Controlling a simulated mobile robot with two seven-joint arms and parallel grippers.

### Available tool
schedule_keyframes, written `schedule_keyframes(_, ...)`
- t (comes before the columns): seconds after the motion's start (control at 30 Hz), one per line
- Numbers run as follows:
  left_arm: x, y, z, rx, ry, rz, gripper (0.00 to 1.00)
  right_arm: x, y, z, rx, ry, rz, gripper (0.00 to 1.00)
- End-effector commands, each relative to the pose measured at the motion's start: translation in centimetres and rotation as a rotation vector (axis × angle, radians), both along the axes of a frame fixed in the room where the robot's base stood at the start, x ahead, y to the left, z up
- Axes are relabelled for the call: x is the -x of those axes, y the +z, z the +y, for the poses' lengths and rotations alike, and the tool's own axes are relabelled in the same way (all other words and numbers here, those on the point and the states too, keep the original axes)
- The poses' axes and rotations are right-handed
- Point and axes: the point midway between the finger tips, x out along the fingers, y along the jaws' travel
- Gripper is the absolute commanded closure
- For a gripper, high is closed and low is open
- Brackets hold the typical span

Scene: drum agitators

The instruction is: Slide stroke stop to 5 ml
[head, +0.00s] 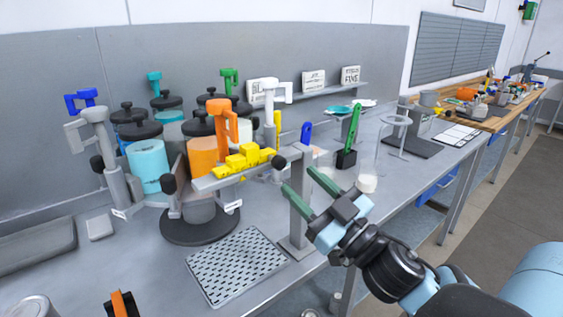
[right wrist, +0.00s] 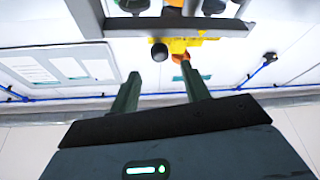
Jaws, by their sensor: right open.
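A yellow stepped block (head: 245,160), which looks like the stroke stop, sits on a grey horizontal bar (head: 208,183) in front of the orange pump. Black knobs (head: 279,162) stand at the bar's ends. Any 5 ml mark is too small to read. My right gripper (head: 297,178) is open and empty, its green fingers just right of and nearer than the bar's right end. In the right wrist view, the yellow block (right wrist: 180,46) and a black knob (right wrist: 159,52) lie beyond the open fingers (right wrist: 160,72). My left gripper is not in view.
Drums with colored pump handles, such as an orange drum (head: 203,157) and a cyan drum (head: 148,165), crowd behind the bar. A grey upright post (head: 300,215) stands beside my right gripper. A perforated tray (head: 235,265) lies in front. A green-handled tool (head: 352,130) stands behind.

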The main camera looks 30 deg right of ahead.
Motion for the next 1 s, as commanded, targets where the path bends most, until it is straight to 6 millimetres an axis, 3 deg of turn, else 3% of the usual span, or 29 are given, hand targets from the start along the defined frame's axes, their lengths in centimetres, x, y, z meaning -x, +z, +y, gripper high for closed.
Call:
schedule_keyframes(0.1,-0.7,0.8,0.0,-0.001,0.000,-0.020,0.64,-1.2,1.1,0.3,0.003,0.001,-0.010,0.54)
schedule_keyframes(0.5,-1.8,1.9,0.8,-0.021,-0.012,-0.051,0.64,-5.3,2.6,1.0,0.001,0.000,-0.006,0.54)
schedule_keyframes(0.97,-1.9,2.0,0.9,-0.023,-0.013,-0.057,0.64,-6.1,2.6,1.2,0.002,0.000,-0.001,0.54)
schedule_keyframes(1.0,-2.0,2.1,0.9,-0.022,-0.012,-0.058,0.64,-6.1,2.6,1.2,0.002,0.000,-0.001,0.59)
